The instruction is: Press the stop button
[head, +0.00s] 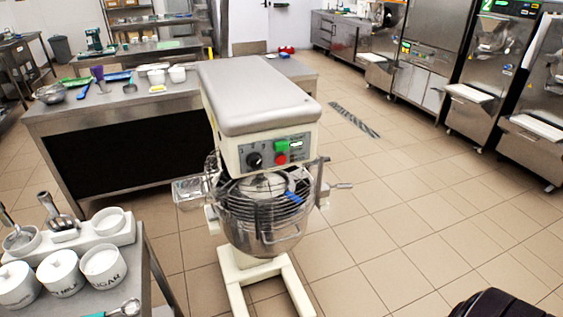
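The red stop button (281,159) is on the control panel (269,155) on the front of the planetary mixer (258,95). A green button (282,146) sits just above it, and a black knob (254,160) is to its left. Nothing covers the red button. The mixer's wire guard (262,200) and steel bowl (263,235) are below the panel. Neither gripper shows. A dark rounded part, likely of my own right arm, shows at the bottom right edge, well away from the mixer.
A steel table (150,260) at lower left holds white jars (62,272) and scoops. A long steel counter (118,117) with bowls and utensils stands behind the mixer. Freezer machines (490,80) line the right side. The tiled floor (420,215) right of the mixer is clear.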

